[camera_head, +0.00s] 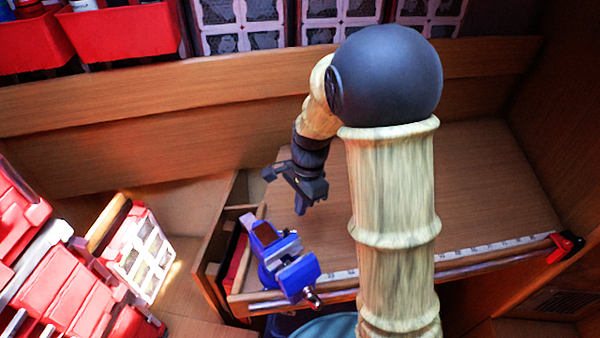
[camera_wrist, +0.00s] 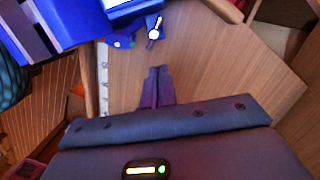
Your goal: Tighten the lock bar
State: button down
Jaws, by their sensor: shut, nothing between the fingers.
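A blue bench vise (camera_head: 266,240) is fixed at the left front corner of the wooden workbench. In the wrist view its blue body (camera_wrist: 68,22) fills the top left. A small silver bar with a round end (camera_wrist: 155,29), which looks like the lock bar, stands out by the vise's blue base (camera_wrist: 122,40). I cannot make out this bar in the head view. My gripper (camera_head: 300,207) points down over the bench, just above and right of the vise. In the wrist view my gripper (camera_wrist: 156,73) is shut and empty, its tips a little apart from the bar.
The workbench top (camera_head: 480,190) is bare to the right, with a ruler strip (camera_head: 480,248) along its front edge and a red clamp (camera_head: 565,247) at its right end. Red drawers (camera_head: 60,290) stand at the left. Red bins (camera_head: 125,30) are at the back left.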

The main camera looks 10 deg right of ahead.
notch_tip(320, 180, up, 8)
jog(key=b, duration=0.1)
jog(key=shift+w+d+r, duration=0.15)
jog(key=shift+d+r, duration=0.1)
jog(key=shift+d, duration=0.05)
jog(key=c, duration=2.1)
grip_release()
jog(key=o, duration=0.3)
jog(key=shift+d, duration=0.1)
jog(key=o, duration=0.4)
jog(key=shift+d+r+y, duration=0.15)
jog(key=shift+d+y, duration=0.05)
jog(key=shift+y, duration=0.1)
jog(key=shift+d+r+m+y+p, duration=0.55)
jog(key=shift+d+r+m+y, duration=0.35)
jog(key=shift+y, duration=0.3)
jog(key=shift+f, duration=0.15)
